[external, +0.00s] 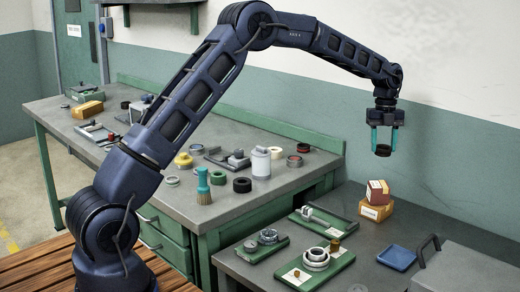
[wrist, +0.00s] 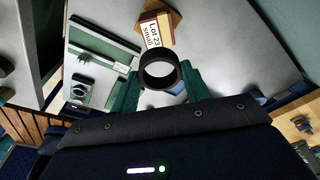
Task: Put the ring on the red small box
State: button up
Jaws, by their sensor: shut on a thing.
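My gripper (external: 384,143) is shut on a dark ring (external: 383,150) and holds it in the air above the right-hand bench. In the wrist view the ring (wrist: 160,70) sits between the two teal fingertips, its opening facing the camera. The red small box (external: 377,192) sits on top of a tan box (external: 376,209) on the bench, below the ring. In the wrist view the red box (wrist: 155,30), with a white label, shows just beyond the ring, which hides part of it.
Green trays (external: 320,222) with metal parts lie left of the boxes. A blue tray (external: 397,257) with a black handle beside it lies in front. A grey block (external: 465,270) stands at the right front. Several rings and a brush (external: 203,187) stand on the left bench.

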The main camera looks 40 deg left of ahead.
aim_at(379, 185)
notch_tip(379, 185, down, 10)
jog(key=shift+f, duration=0.1)
dwell(0.4)
jog(key=shift+f, duration=0.1)
jog(key=o, duration=1)
jog(key=shift+o, duration=0.2)
